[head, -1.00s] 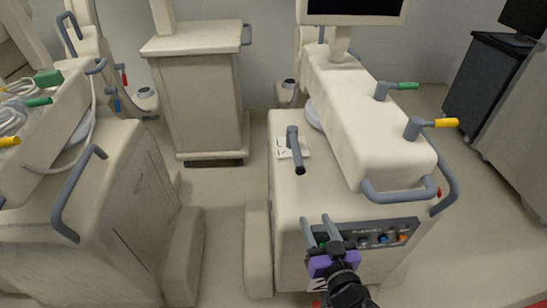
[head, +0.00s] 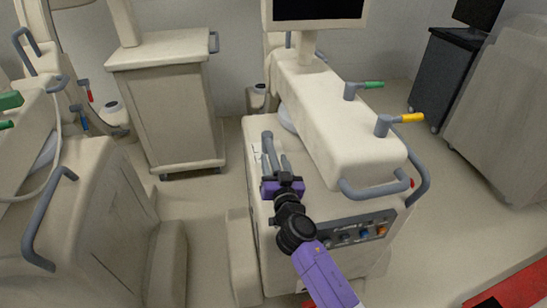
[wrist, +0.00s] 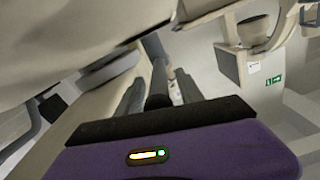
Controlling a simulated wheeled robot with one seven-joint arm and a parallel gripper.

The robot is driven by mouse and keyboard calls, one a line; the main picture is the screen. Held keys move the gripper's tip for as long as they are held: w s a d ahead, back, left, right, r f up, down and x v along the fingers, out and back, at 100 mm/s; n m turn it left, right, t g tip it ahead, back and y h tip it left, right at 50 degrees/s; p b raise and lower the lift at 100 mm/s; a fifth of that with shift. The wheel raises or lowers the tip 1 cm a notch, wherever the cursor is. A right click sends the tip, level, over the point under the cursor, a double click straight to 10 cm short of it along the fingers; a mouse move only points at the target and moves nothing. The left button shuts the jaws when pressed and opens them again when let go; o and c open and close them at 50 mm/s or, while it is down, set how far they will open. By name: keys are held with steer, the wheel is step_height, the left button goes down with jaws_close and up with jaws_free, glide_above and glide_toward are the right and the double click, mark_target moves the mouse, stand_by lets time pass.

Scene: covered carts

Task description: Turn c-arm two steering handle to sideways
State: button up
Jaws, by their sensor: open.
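The steering handle (head: 267,142) is a grey lever with a black grip, on top of the middle cream c-arm cart (head: 250,215). My gripper (head: 279,164) is open over the cart top at the near end of the handle, and its fingers and body hide the black grip in the head view. In the wrist view the dark handle (wrist: 157,85) stands between the two grey fingers, with space on both sides. I cannot tell whether it touches either finger.
The c-arm's cream housing (head: 335,120), with green (head: 373,85) and yellow (head: 411,118) levers, rises right of my gripper. A grey push bar (head: 375,190) and a button panel (head: 360,232) are at the front. Another cart (head: 95,215) stands left, with floor between.

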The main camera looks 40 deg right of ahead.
steer(key=shift+w+d, duration=0.4)
steer(key=shift+w, duration=0.05)
jaws_close()
stand_by(1.2)
